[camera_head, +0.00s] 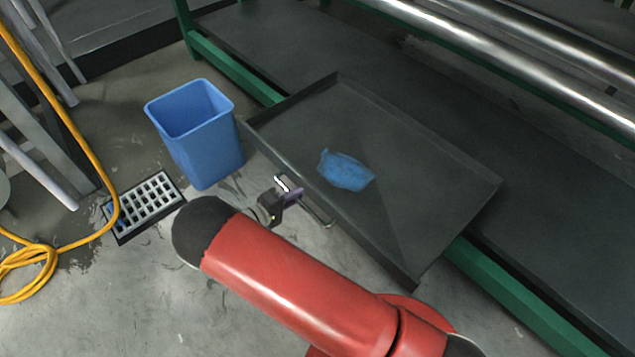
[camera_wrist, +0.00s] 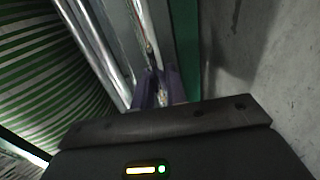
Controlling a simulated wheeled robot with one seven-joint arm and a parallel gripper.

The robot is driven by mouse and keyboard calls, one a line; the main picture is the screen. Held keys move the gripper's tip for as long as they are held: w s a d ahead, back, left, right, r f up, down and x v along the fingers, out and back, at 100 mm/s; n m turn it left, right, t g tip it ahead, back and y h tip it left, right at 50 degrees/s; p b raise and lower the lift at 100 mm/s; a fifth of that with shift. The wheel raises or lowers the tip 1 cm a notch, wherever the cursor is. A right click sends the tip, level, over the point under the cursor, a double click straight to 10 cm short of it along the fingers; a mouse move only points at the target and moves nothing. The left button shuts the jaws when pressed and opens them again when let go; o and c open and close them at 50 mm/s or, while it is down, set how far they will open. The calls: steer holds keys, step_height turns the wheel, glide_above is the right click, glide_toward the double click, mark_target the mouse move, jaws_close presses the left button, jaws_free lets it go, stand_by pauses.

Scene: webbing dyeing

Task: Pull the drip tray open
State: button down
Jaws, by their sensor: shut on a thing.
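The drip tray (camera_head: 420,180) is a dark, shallow tray that sticks out from under the green-framed machine toward my side. A crumpled blue cloth or puddle-like patch (camera_head: 345,171) lies in it. A metal bar handle (camera_head: 318,212) is on its front wall. My gripper (camera_head: 290,194) is at this handle and shut on it. In the wrist view the purple fingers (camera_wrist: 160,88) close near a pale bar, and the handle is mostly hidden between them. My red arm hides part of the floor in front of the tray.
A blue bin (camera_head: 205,140) stands on the floor close to the tray's left corner. A floor drain grate (camera_head: 146,205) and a yellow hose (camera_head: 40,255) lie to the left. Bare concrete is in front.

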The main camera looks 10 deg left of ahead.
steer(key=f+b+v, duration=0.1)
steer(key=b+v, duration=0.1)
steer(key=v, duration=0.6)
steer(key=shift+s+a+f, duration=0.25)
steer(key=shift+s+f, duration=0.15)
steer(key=c, duration=1.5)
jaws_free()
steer(key=v, duration=0.7)
steer(key=shift+s+a, duration=0.25)
steer(key=shift+s, duration=0.05)
steer(key=shift+r, duration=0.1)
